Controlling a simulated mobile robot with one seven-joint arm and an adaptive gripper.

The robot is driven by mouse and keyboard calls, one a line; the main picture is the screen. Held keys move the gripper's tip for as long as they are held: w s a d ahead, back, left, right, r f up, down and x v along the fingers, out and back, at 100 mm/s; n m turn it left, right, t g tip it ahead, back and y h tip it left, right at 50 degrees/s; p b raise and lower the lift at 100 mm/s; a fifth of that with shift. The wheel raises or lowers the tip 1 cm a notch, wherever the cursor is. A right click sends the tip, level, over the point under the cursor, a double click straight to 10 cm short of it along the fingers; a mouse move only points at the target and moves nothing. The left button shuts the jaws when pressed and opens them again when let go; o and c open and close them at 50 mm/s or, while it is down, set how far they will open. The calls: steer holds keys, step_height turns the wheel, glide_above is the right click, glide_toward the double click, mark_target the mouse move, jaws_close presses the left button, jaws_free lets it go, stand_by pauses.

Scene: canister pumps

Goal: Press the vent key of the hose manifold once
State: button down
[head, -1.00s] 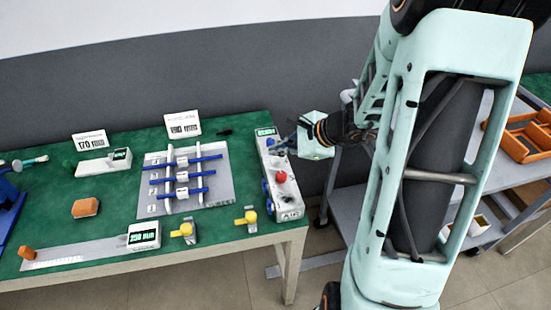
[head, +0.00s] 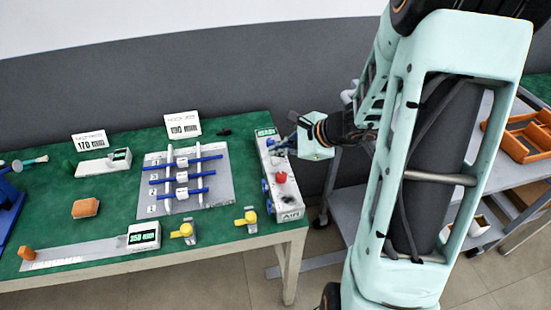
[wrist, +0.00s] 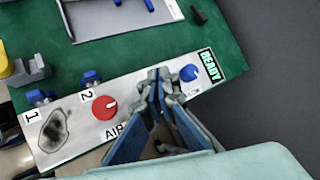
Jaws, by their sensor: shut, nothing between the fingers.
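The hose manifold is a long pale box (head: 288,194) at the right end of the green table. In the wrist view the manifold (wrist: 78,104) shows a red knob (wrist: 105,107) above lettering that reads AIR. A blue round key (wrist: 189,73) sits between my fingers and a green READY display (wrist: 209,66); the marking beside it is partly hidden. My gripper (wrist: 155,80) is shut and empty, its tips over the manifold between the red knob and the blue key. In the head view my gripper (head: 283,146) is at the manifold's far end. I cannot tell whether it touches.
Blue fittings (wrist: 90,77) line one long side of the manifold, by the numbers 1 and 2. A grey board with blue bars (head: 215,190) and yellow valves (head: 248,217) stand left of it. A grey shelf cart (head: 365,195) stands to the right.

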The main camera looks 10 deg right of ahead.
mark_target(277, 160)
steer(key=shift+f+b, duration=0.45)
steer(key=shift+b, duration=0.05)
steer(key=shift+f+b, duration=0.45)
steer(key=shift+b, duration=0.15)
stand_by(0.6)
steer(key=shift+r, duration=0.1)
steer(key=shift+r+p, duration=0.65)
steer(key=shift+r, duration=0.15)
steer(key=shift+r+p, duration=1.9)
steer(key=shift+r, duration=0.7)
steer(key=shift+w+f, duration=0.1)
